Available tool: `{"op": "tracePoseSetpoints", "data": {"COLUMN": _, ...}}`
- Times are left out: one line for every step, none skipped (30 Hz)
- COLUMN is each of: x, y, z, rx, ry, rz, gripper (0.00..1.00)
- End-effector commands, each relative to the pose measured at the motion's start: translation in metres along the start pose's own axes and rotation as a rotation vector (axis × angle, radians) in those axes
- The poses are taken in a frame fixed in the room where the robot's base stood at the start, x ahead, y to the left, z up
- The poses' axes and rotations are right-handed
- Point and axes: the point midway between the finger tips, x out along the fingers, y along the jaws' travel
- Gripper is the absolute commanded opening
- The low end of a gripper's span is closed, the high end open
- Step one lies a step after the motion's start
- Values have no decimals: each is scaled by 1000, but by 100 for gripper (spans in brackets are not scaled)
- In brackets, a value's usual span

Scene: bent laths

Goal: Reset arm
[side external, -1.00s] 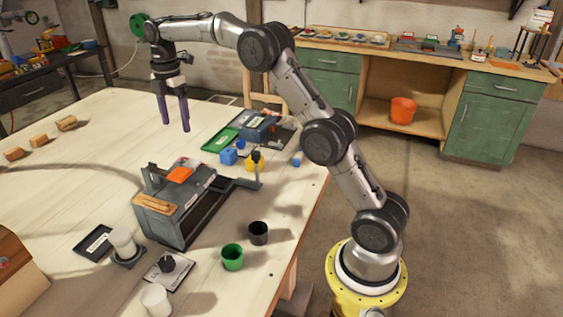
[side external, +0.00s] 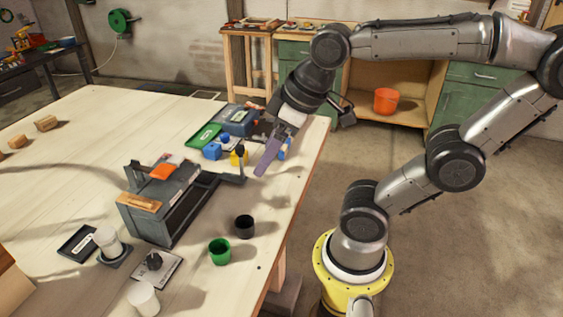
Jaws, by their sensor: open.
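My gripper (side external: 270,160) is in the side external view, above the right edge of the table. It tilts down and to the left, and its purple fingers overlap each other from this angle. It is open, and I see nothing held between the fingers. My arm is folded back to the right, with its elbow near the right edge of the picture.
The pale wooden table (side external: 70,200) holds a grey box-like fixture (side external: 165,205), a green cup (side external: 219,251), a black cup (side external: 244,227), a white cup (side external: 143,298), a green tray (side external: 204,136) and blue blocks (side external: 212,151). Open floor lies right of the table.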

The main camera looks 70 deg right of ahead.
Motion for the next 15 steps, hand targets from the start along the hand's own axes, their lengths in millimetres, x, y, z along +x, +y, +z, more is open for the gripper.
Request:
{"op": "tracePoseSetpoints", "data": {"x": 2, "y": -3, "z": 12, "rx": 34, "ry": 13, "rz": -1, "gripper": 82}}
{"op": "tracePoseSetpoints", "data": {"x": 4, "y": -4, "z": 17, "rx": 53, "ry": 18, "rz": -2, "gripper": 82}}
{"op": "tracePoseSetpoints", "data": {"x": 5, "y": -5, "z": 23, "rx": 75, "ry": 25, "rz": -3, "gripper": 82}}
{"op": "tracePoseSetpoints", "data": {"x": 6, "y": -5, "z": 26, "rx": 87, "ry": 28, "rz": -4, "gripper": 82}}
{"op": "tracePoseSetpoints", "data": {"x": 7, "y": -6, "z": 28, "rx": 97, "ry": 31, "rz": -4, "gripper": 82}}
{"op": "tracePoseSetpoints", "data": {"x": 7, "y": -6, "z": 30, "rx": 105, "ry": 33, "rz": -5, "gripper": 82}}
{"op": "tracePoseSetpoints", "data": {"x": 8, "y": -6, "z": 31, "rx": 110, "ry": 33, "rz": -5, "gripper": 82}}
{"op": "tracePoseSetpoints", "data": {"x": 8, "y": -7, "z": 32, "rx": 112, "ry": 33, "rz": -5, "gripper": 82}}
{"op": "tracePoseSetpoints", "data": {"x": 8, "y": -7, "z": 32, "rx": 114, "ry": 33, "rz": -5, "gripper": 82}}
{"op": "tracePoseSetpoints", "data": {"x": 8, "y": -7, "z": 32, "rx": 114, "ry": 33, "rz": -5, "gripper": 82}}
{"op": "tracePoseSetpoints", "data": {"x": 8, "y": -6, "z": 32, "rx": 113, "ry": 33, "rz": -5, "gripper": 82}}
{"op": "tracePoseSetpoints", "data": {"x": 8, "y": -6, "z": 31, "rx": 113, "ry": 33, "rz": -5, "gripper": 82}}
{"op": "tracePoseSetpoints", "data": {"x": 8, "y": -6, "z": 31, "rx": 112, "ry": 33, "rz": -5, "gripper": 82}}
{"op": "tracePoseSetpoints", "data": {"x": 8, "y": -6, "z": 31, "rx": 112, "ry": 33, "rz": -5, "gripper": 82}}
{"op": "tracePoseSetpoints", "data": {"x": 8, "y": -6, "z": 31, "rx": 112, "ry": 33, "rz": -5, "gripper": 82}}
